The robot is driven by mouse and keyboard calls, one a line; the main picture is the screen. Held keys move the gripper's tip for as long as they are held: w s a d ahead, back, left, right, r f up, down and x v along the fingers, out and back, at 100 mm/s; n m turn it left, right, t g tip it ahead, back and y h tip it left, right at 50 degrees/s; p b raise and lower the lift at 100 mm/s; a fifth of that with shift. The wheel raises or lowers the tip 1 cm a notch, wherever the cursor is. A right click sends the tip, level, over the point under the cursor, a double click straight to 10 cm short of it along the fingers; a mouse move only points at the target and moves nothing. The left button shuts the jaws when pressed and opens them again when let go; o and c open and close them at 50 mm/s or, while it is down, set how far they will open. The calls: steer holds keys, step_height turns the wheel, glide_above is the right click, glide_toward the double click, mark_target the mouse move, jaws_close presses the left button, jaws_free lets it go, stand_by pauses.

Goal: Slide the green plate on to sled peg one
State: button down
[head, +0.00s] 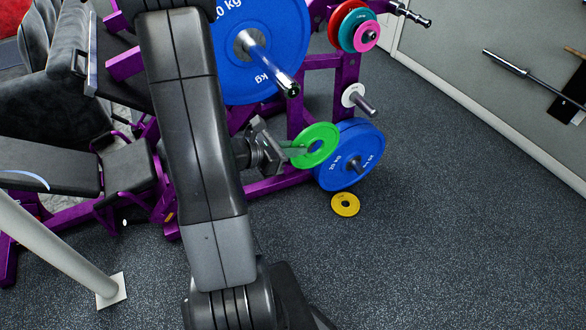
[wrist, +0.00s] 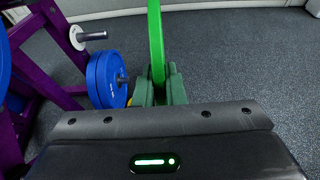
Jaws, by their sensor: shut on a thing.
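The green plate (head: 322,132) is a small disc with a centre hole. My gripper (head: 296,152) is shut on its near left edge and holds it in the air. In the wrist view the plate (wrist: 156,40) stands upright, edge-on, between the fingers (wrist: 160,88). A chrome peg (head: 274,70) carrying a big blue 20 kg plate (head: 285,30) sticks out of the purple machine, above and left of the green plate. No label shows which peg is sled peg one. My arm hides part of the machine.
Lower blue plates (head: 366,146) hang behind the green plate, with a white-collared peg (head: 364,103) above them. A yellow plate (head: 345,204) lies on the floor. Red, teal and pink plates (head: 367,36) sit at upper right. The floor on the right is clear.

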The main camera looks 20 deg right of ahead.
step_height(320, 180, up, 10)
steer(key=a+h, duration=0.1)
steer(key=h, duration=0.2)
steer(key=shift+w+a+f+h, duration=0.25)
steer(key=shift+w+a+h, duration=0.15)
steer(key=shift+w, duration=0.05)
steer(key=w, duration=0.6)
steer(key=shift+w+a, duration=0.3)
